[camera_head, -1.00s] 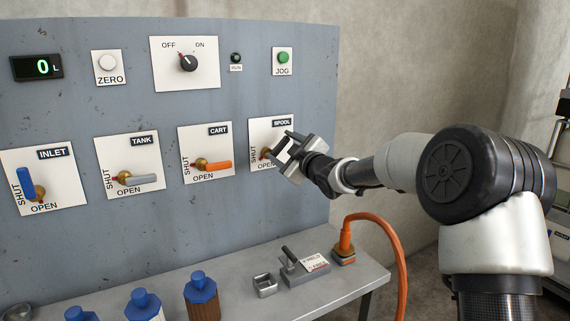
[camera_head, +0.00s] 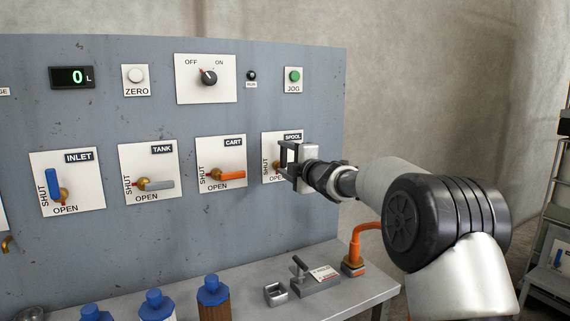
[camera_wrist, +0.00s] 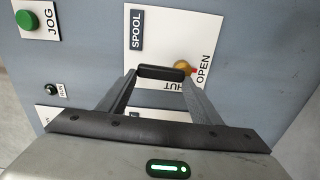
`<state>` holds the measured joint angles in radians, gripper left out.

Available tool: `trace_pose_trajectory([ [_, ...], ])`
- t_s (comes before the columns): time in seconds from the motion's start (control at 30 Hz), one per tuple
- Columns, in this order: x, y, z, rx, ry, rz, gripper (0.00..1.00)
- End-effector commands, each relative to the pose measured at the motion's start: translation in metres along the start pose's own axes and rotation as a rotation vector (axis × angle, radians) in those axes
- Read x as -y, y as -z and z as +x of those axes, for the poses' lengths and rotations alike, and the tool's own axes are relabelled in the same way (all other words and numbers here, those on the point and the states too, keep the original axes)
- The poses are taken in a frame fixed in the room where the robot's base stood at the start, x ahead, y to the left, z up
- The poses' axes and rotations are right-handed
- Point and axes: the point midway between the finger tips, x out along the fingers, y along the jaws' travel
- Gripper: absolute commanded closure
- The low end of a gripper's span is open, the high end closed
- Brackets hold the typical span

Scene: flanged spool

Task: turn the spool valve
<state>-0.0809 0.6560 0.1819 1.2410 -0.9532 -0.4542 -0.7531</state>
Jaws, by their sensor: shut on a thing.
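The SPOOL valve sits on a white plate (camera_head: 270,141) at the right of the grey panel. Its black lever (camera_wrist: 160,72) is between my fingertips in the wrist view, and my gripper (camera_head: 287,160) is shut on it. The lever appears to stand up from the brass hub (camera_wrist: 191,70), towards the SPOOL label (camera_wrist: 137,30). A red part shows at the hub, near the word OPEN. In the head view my fingers hide most of the lever and hub.
The CART valve (camera_head: 231,174), with an orange lever, is just left of SPOOL. The TANK (camera_head: 158,185) and INLET (camera_head: 53,187) valves are farther left. A JOG button (camera_head: 294,76) is above. Blue-capped bottles and an orange hose (camera_head: 356,243) are at the bench below.

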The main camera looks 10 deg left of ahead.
Motion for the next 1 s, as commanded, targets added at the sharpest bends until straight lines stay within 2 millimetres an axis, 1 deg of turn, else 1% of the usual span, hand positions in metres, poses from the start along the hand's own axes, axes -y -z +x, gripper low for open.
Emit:
trace_pose_trajectory([
  [0.23,0.0009,-0.0005,-0.0001,0.001,0.000,-0.048,0.82],
  [0.63,0.0006,-0.0005,-0.0001,0.000,0.001,-0.056,0.82],
  [0.67,0.0006,-0.0005,-0.0001,0.000,0.001,-0.056,0.38],
  [0.7,0.0006,-0.0005,-0.0001,0.000,0.001,-0.055,0.31],
  [0.77,0.0006,-0.0004,-0.0001,0.000,0.001,-0.054,0.23],
  [1.0,0.0006,-0.0001,0.0000,0.000,0.000,-0.051,0.23],
])
